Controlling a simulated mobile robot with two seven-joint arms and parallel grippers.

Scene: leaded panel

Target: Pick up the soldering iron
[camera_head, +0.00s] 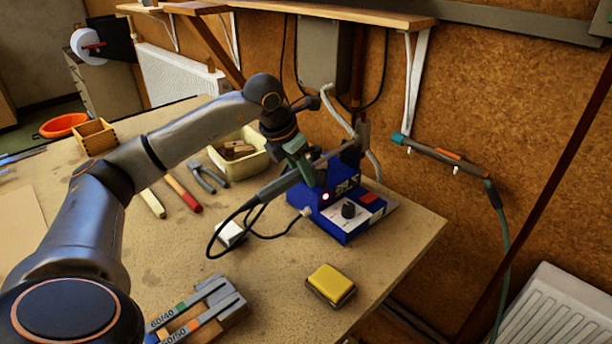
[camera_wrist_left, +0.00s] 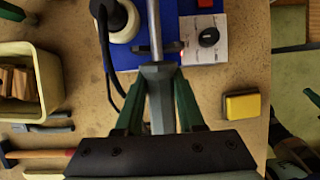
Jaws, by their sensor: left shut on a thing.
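The soldering iron (camera_head: 274,188) has a grey handle, a thin metal shaft and a black cable looping down to the bench. My left gripper (camera_head: 303,168) has green fingers and is shut on the handle, above the blue soldering station (camera_head: 345,223). In the left wrist view, the iron's grey handle (camera_wrist_left: 157,74) lies between the green fingers (camera_wrist_left: 158,105), with the shaft pointing away over the station. The shaft passes close to the station's upright holder; I cannot tell whether it still touches it. My right gripper is not in view.
A yellow sponge tin (camera_head: 331,283) sits near the bench's right edge. A cream bin of wooden blocks (camera_head: 240,155), pliers (camera_head: 205,177) and a red-handled tool (camera_head: 183,192) lie to the left. Solder holders (camera_head: 200,308) are at the front. The wall stands behind the station.

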